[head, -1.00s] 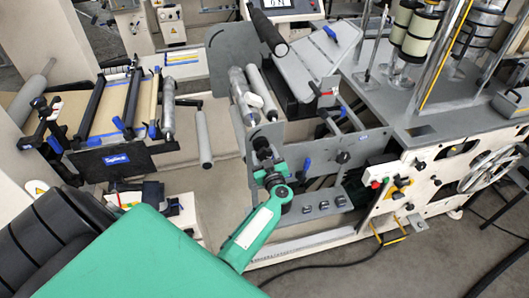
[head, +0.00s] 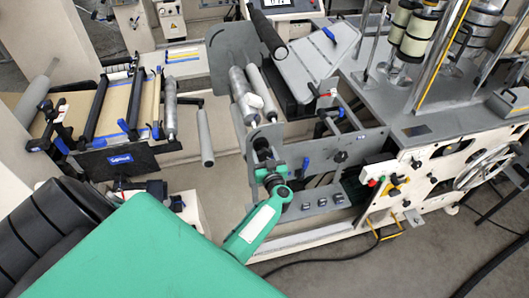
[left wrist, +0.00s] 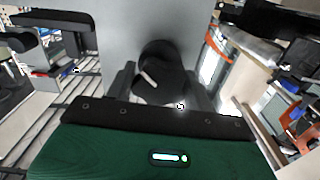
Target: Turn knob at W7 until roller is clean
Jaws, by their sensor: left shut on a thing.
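My left gripper (head: 264,168) is at the end of the green arm, against the grey side plate of the machine. In the left wrist view, a black round knob (left wrist: 160,72) with a white pointer mark sits between the fingers of my left gripper (left wrist: 165,88), which is shut on it. The knob is mostly hidden in the head view. Behind the plate lie a silver roller (head: 238,92) and a second roller beside it (head: 264,90). A whitish patch (head: 254,100) shows by the rollers; I cannot tell what it is. No W7 label is readable. My right gripper is not in view.
A roller frame with a blue label (head: 120,159) stands at the left. A control panel with small knobs (head: 390,185) and a spoked handwheel (head: 484,170) are at the right. A black cable lies on the open floor in front.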

